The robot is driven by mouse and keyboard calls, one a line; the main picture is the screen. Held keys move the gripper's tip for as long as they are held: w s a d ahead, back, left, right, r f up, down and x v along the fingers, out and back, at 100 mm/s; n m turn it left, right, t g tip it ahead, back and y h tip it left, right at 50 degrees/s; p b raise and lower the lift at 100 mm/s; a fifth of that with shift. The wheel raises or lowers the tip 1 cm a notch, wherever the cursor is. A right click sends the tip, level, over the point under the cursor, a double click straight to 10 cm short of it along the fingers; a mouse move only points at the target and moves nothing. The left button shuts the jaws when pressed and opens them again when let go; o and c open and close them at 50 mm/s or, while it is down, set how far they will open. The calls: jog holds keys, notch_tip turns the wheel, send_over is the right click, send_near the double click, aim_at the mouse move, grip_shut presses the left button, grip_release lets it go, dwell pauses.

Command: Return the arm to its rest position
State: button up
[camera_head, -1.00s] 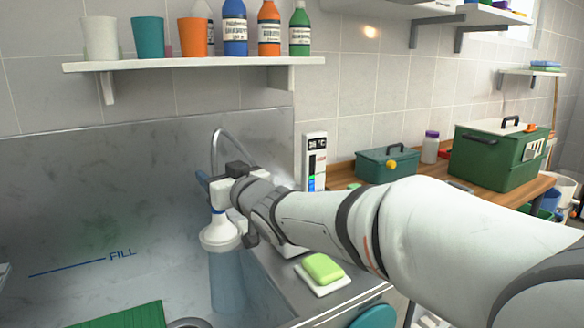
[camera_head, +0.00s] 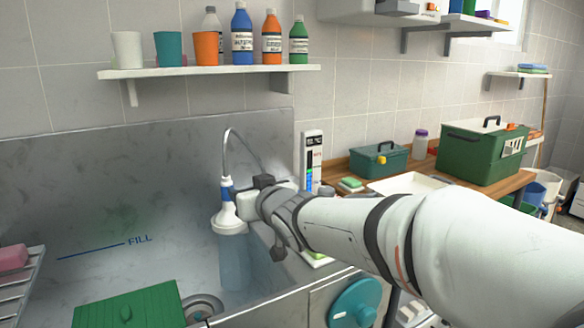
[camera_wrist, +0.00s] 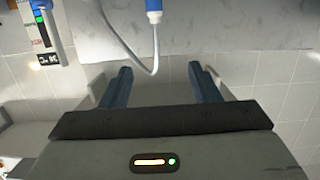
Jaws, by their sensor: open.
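My gripper (camera_wrist: 162,82) is open in the wrist view, its two blue-grey fingers spread with nothing gripped between them. In the head view my gripper (camera_head: 248,202) is at the end of my outstretched arm, just right of the white and blue shower head (camera_head: 230,218). The shower head hangs from a curved hose (camera_head: 238,142) over the sink, with a faint bluish column below it. In the wrist view the blue handle (camera_wrist: 153,8) and looping hose lie beyond the fingertips. The fingertips are hidden in the head view, so I cannot tell there whether they touch it.
The steel sink (camera_head: 150,255) holds a green board (camera_head: 130,308) at the front. A shelf (camera_head: 205,70) with cups and bottles is above. A display panel (camera_head: 313,160) stands behind my arm. The wooden counter (camera_head: 350,163) at right carries green boxes (camera_head: 485,150).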

jog(key=s+d+f+m+g+h+p, duration=0.1)
jog(key=s+d+m+g+h+p, duration=0.2)
jog(key=d, duration=0.5)
jog(key=s+d+f+m+g+h+p, duration=0.1)
jog(key=s+d+h+p, duration=0.25)
jog(key=d, duration=0.35)
jog(key=s+d+f+g+p, duration=0.1)
jog(key=s+d+g+p, duration=0.1)
jog(key=s, duration=0.4)
jog(key=s+d+f+m+g+h+p, duration=0.1)
jog(key=s+d+g+p, duration=0.2)
jog(key=s, duration=0.3)
jog(key=s+d+f+m+g+p, duration=0.1)
jog(key=s+d+g+p, duration=0.1)
jog(key=s, duration=0.5)
jog(key=shift+d+p, duration=0.3)
jog(key=shift+d, duration=0.5)
jog(key=shift+w+f, duration=0.1)
jog(key=shift+c, duration=0.4)
